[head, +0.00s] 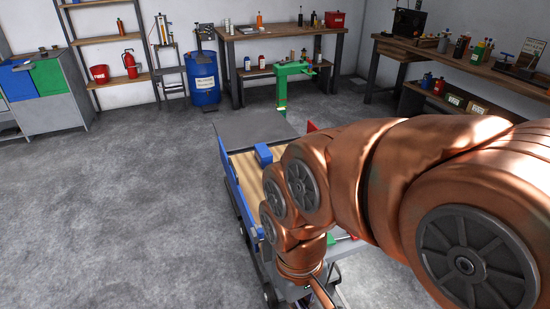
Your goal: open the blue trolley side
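The trolley has a wooden slatted bed (244,166) and stands in the middle of the floor, partly behind my arm. Its blue side (230,176) runs along the left edge of the bed and looks upright. A blue block-like part (263,155) shows at the bed, close to my arm. A small piece of a red side (312,127) shows at the right. My copper-coloured arm crosses from the right and covers much of the trolley. My gripper (322,292) points down at the bottom edge, partly cut off; its fingertips are not clear.
A grey plate (254,127) lies at the trolley's far end, with a green stand (282,90) behind it. A blue barrel (202,80), shelves and workbenches line the back and right. A cabinet (52,100) stands at the far left. The floor left of the trolley is clear.

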